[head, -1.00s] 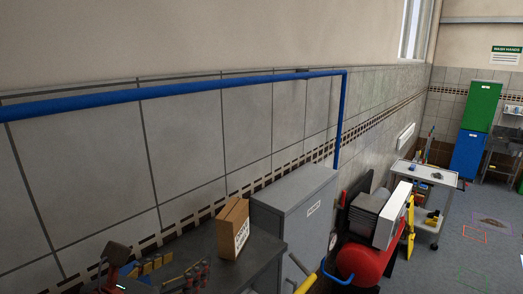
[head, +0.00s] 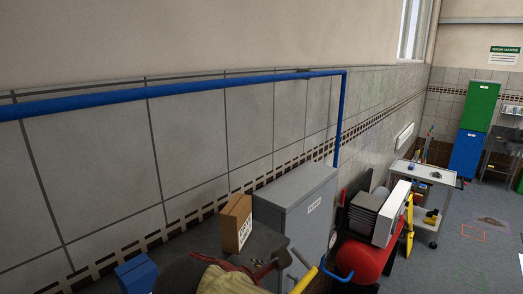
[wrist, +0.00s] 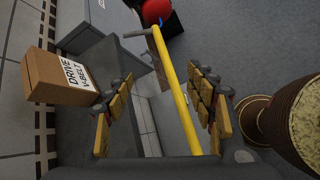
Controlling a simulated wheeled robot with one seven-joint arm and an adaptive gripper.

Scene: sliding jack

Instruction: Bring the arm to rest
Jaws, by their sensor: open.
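My gripper shows in the wrist view (wrist: 162,75) with its two yellow-padded fingers wide apart. No held object shows between them. A yellow pole (wrist: 175,85) crosses the gap in that view; it appears to lie beyond the fingers, though its exact distance cannot be told. In the head view, part of my arm fills the bottom centre, and the gripper's fingertips are not clearly seen there.
A cardboard box (head: 236,222), labelled DRIVE V-BELT in the wrist view (wrist: 60,78), stands beside a grey cabinet (head: 301,207). A blue box (head: 136,275) is at lower left. A red tank (head: 368,257) and a trolley (head: 424,178) stand right. Floor is open at far right.

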